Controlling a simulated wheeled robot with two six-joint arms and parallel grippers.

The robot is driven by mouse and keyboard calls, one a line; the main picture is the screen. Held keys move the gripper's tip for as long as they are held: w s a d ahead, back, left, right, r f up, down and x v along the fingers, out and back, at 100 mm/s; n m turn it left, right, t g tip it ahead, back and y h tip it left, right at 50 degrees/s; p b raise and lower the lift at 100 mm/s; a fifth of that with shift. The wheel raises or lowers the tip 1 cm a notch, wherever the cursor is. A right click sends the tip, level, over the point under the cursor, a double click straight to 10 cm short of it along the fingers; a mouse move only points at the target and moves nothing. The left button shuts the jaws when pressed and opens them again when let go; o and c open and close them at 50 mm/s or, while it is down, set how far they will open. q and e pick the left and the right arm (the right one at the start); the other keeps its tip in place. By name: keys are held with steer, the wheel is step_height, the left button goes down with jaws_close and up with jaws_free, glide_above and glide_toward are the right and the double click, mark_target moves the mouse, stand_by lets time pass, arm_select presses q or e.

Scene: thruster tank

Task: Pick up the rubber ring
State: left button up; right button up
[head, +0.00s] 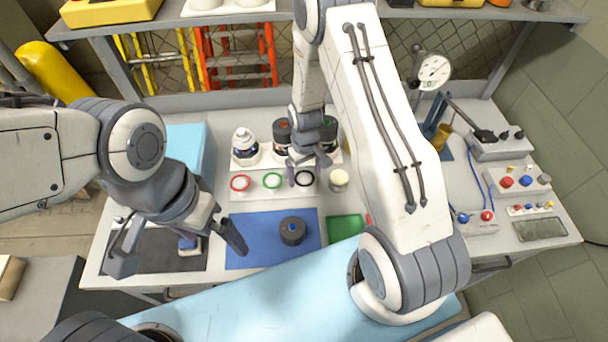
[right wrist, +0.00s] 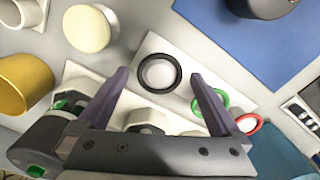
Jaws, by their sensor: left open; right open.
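The black rubber ring (head: 304,186) lies flat on a white plate (head: 257,192), beside a green ring (head: 272,180) and a red ring (head: 240,182). In the right wrist view, the black ring (right wrist: 146,83), green ring (right wrist: 224,97) and red ring (right wrist: 249,117) show on the plate. My right gripper (head: 308,171) is open and empty over the black ring; in its wrist view the fingertips (right wrist: 160,78) appear on either side of it. Its height above the plate is hard to tell. My left gripper (head: 181,254) is open and empty over the table's front left.
A white bottle (head: 245,143) and dark bottles stand in a holder behind the rings. A cream round piece (head: 338,178) stands right of the plate. A dark round cap (head: 293,232) sits on the blue mat (head: 250,229). Gauge and control boxes occupy the right side.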

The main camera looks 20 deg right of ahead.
steer(key=shift+f, duration=0.25)
steer(key=shift+f, duration=0.25)
stand_by(0.3)
steer(key=shift+c, duration=0.3)
steer(key=c, duration=1.2)
steer(key=shift+r, duration=0.1)
steer(key=shift+c, duration=0.2)
